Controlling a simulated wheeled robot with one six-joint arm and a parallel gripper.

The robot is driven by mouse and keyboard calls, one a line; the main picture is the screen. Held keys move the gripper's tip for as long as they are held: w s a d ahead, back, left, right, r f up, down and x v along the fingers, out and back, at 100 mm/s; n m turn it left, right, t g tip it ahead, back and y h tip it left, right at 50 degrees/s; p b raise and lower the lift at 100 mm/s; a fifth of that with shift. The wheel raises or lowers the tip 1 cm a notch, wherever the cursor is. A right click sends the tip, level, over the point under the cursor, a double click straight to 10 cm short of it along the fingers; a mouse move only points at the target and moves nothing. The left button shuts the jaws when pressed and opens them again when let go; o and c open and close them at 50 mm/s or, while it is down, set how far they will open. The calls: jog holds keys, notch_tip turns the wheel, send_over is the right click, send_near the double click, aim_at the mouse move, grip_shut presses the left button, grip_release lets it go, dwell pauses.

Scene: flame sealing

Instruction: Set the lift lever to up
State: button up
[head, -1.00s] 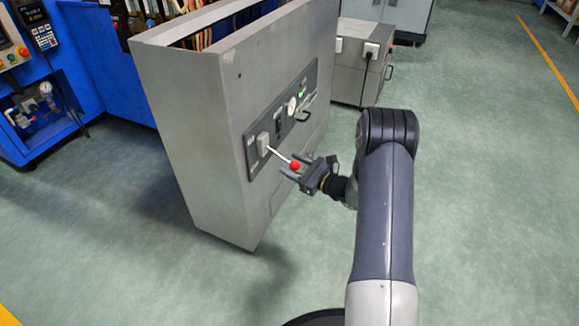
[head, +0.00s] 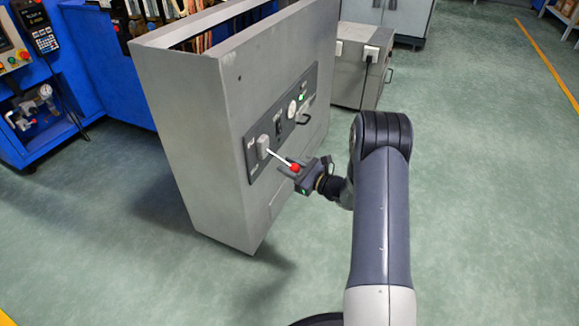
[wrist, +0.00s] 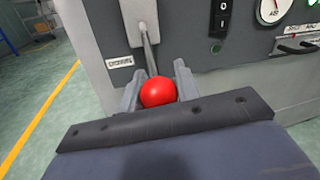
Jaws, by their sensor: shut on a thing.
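The lift lever is a thin metal rod (head: 279,158) with a red ball knob (head: 295,167). It comes out of a pale block (head: 262,147) on the dark panel of the grey cabinet and slopes down toward my gripper in the head view. My gripper (head: 291,170) is shut on the red knob. In the wrist view the knob (wrist: 158,92) sits between the two fingers, and the rod (wrist: 149,50) runs from it to the block (wrist: 138,22). A small label beside the block is too blurred to read surely.
The grey cabinet (head: 190,130) carries a panel with a gauge (head: 292,109), a switch and a dark handle (head: 303,119). A blue machine (head: 95,75) stands behind at left, a grey box (head: 357,80) behind at right. The green floor at right is clear.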

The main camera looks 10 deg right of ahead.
grip_shut()
jog(key=shift+r, duration=0.1)
